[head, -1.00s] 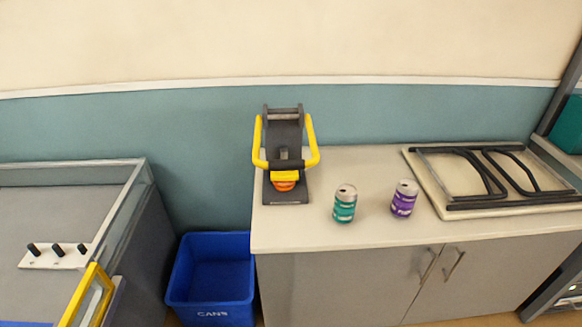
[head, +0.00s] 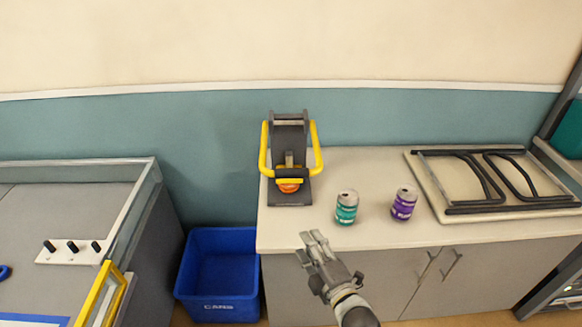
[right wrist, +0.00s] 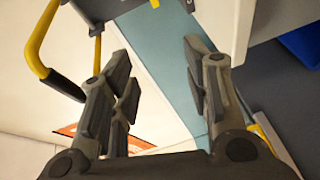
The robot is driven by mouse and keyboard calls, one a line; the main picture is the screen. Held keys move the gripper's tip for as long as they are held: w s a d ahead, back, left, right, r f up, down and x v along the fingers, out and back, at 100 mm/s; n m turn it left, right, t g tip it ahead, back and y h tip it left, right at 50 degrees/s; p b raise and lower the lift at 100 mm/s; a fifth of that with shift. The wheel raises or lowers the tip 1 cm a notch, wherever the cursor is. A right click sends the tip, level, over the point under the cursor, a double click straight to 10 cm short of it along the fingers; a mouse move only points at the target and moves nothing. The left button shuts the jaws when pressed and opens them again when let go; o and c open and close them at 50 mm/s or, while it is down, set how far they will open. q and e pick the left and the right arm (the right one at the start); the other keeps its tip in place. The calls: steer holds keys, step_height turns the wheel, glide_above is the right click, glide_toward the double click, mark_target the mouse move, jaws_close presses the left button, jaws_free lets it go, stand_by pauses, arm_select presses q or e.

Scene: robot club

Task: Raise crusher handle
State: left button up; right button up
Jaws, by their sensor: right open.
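The can crusher (head: 290,135) stands upright at the left end of the counter, with a dark grey body. Its yellow U-shaped handle (head: 265,150) is down, its dark grip bar in front near the base. An orange object (head: 288,187), perhaps a flattened can, shows below the grip. My right gripper (head: 312,240) is open and empty in front of the counter's front edge, below and apart from the crusher. In the right wrist view the open fingers (right wrist: 158,65) point upward, and the handle (right wrist: 42,42) shows at upper left, outside them. My left gripper is out of view.
A teal can (head: 347,208) and a purple can (head: 403,203) stand right of the crusher. A folded black-framed item (head: 440,190) lies farther right. A blue bin (head: 218,290) is on the floor left of the counter (head: 320,240). A glass-sided table (head: 30,210) stands at far left.

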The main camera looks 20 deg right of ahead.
mark_target(293, 178)
step_height(293, 178, up, 14)
steer(key=n+t, duration=0.3)
steer(key=shift+y, duration=0.5)
steer(key=p+x, duration=0.3)
steer(key=x, duration=0.7)
steer(key=shift+w+a+r, duration=0.15)
steer(key=shift+w+a, duration=0.1)
steer(key=shift+w, duration=0.05)
steer(key=shift+c, duration=0.4)
jaws_close()
